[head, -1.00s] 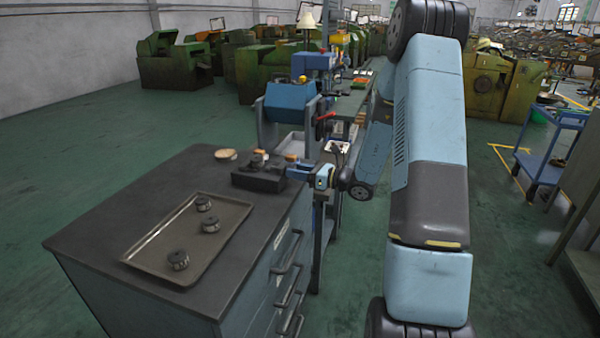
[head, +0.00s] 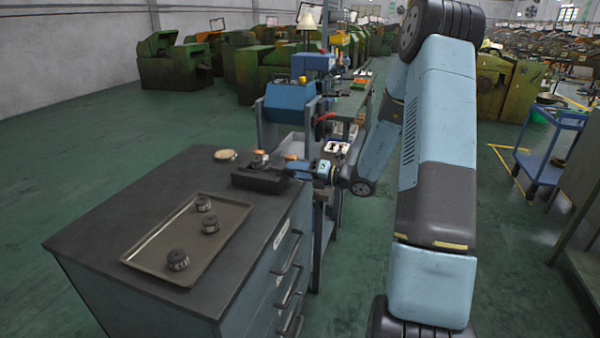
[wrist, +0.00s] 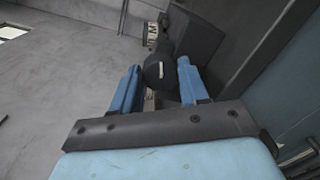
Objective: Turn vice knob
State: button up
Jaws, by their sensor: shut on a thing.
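The vice (head: 258,179) is a dark block at the far right corner of the grey cabinet top. In the head view my gripper (head: 298,169) is at the vice's right end, and the knob is hard to make out there.
A metal tray (head: 158,248) with three dark round parts lies on the cabinet top (head: 110,215). A tan disc (head: 225,155) lies near its back edge. Drawer handles (head: 287,250) stick out on the right side. A blue machine (head: 290,98) stands behind.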

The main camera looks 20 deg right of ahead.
jog(key=shift+m, duration=1.6)
jog(key=o, duration=1.1)
jog(key=shift+w+f, duration=0.1)
jog(key=shift+c, duration=0.2)
jog(key=f+v, duration=0.1)
jog(key=v, duration=1.2)
jog(key=shift+d+r, duration=0.35)
jog(key=shift+r, duration=0.15)
